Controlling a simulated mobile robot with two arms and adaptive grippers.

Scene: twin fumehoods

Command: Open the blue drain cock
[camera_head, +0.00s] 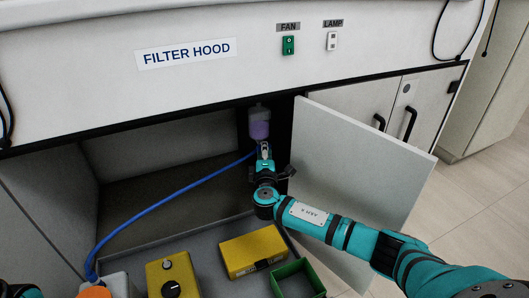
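A bottle with purple liquid (259,129) hangs upright at the back of the open cabinet under the filter hood. A blue hose (165,200) runs from just below it down to the left. My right gripper (265,149) is directly below the bottle, at the hose's upper end. Its fingers are small and partly hidden, so I cannot tell whether they are open, shut or touching anything. I cannot make out the blue drain cock; the gripper covers the area under the bottle. Only a sliver of my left arm shows at the bottom left corner, with no gripper visible.
The open cabinet door (350,160) stands right of the gripper, behind my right arm. Two yellow boxes (253,250) (172,278), a green open box (297,280) and an orange-capped container (115,285) are in front. The cabinet's left interior is mostly clear apart from the hose.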

